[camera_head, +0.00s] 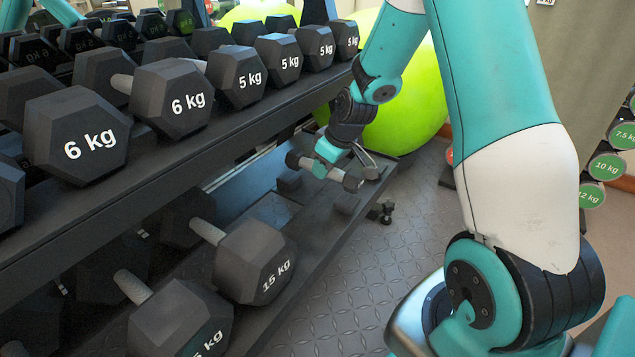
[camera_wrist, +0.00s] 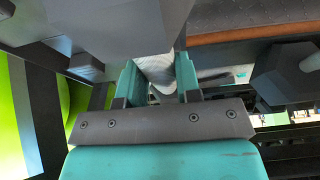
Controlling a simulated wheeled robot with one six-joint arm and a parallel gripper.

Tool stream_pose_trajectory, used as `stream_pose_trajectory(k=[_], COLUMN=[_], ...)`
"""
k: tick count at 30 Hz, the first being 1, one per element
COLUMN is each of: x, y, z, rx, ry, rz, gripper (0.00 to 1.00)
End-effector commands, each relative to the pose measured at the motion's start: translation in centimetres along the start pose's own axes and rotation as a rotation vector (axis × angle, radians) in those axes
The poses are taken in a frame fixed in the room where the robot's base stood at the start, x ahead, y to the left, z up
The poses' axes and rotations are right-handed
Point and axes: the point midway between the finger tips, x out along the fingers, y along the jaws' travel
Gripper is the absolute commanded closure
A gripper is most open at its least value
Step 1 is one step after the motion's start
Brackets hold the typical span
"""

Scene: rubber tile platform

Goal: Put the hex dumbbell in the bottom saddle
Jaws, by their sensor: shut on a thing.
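My gripper (camera_head: 326,158) is shut on the handle of a small dark hex dumbbell (camera_head: 352,183) low at the far end of the rack. In the wrist view, the pale handle (camera_wrist: 157,72) lies between the two teal fingers, with a large dark head above it. The dumbbell hangs just above the bottom shelf, over two dark saddle blocks (camera_head: 346,204) of the bottom saddle. I cannot tell whether it touches them.
The bottom shelf also holds large 15 kg dumbbells (camera_head: 255,262) nearer me. The upper shelf (camera_head: 190,150), with 5 kg and 6 kg dumbbells, overhangs on the left. A green exercise ball (camera_head: 415,100) stands behind my arm.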

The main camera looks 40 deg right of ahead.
Motion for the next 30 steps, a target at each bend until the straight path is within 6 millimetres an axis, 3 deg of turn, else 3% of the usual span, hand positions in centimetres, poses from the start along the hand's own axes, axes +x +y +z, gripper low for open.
stream_pose_trajectory(k=[10,18,30], x=[1.0,4.2,4.2], y=[0.1,0.1,0.1], z=[-2.3,-0.8,-0.7], rx=[-0.003,-0.001,-0.001], ry=[0.005,0.003,0.003], rz=[0.002,0.002,0.002], gripper=[1.0,1.0,1.0])
